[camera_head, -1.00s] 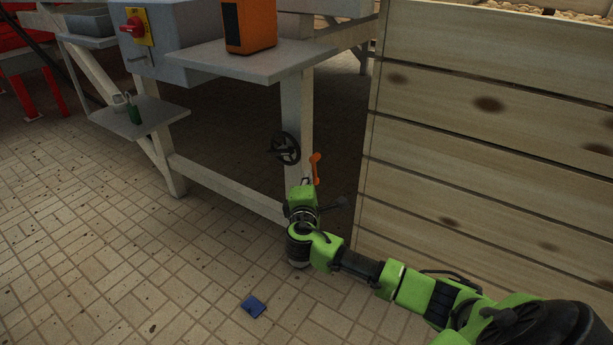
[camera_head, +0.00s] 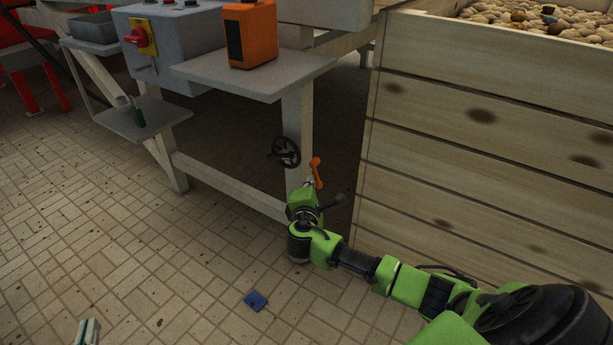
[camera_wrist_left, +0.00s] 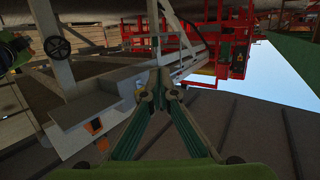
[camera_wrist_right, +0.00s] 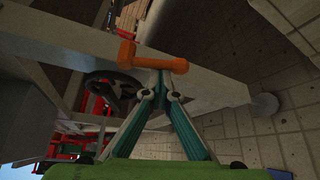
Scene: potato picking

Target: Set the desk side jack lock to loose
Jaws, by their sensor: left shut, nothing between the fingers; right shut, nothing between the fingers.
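The desk side jack lock appears to be the orange lever (camera_head: 316,172) on the desk leg, beside the black handwheel (camera_head: 286,152). In the right wrist view the lever (camera_wrist_right: 152,62) is a bar with knobbed, bent ends, just beyond my right gripper (camera_wrist_right: 161,92). That gripper is shut and empty, its tips close under the bar; I cannot tell whether they touch. In the head view my right wrist mostly hides it. My left gripper (camera_wrist_left: 167,84) is shut and empty, away from the lever; its tip (camera_head: 88,330) shows at the head view's bottom left.
A wooden crate (camera_head: 470,130) of potatoes stands close right of the lever. The desk's lower beam (camera_head: 230,187) runs left from the leg. An orange box (camera_head: 250,35) sits on a grey shelf. A blue piece (camera_head: 256,300) lies on the otherwise open tiled floor.

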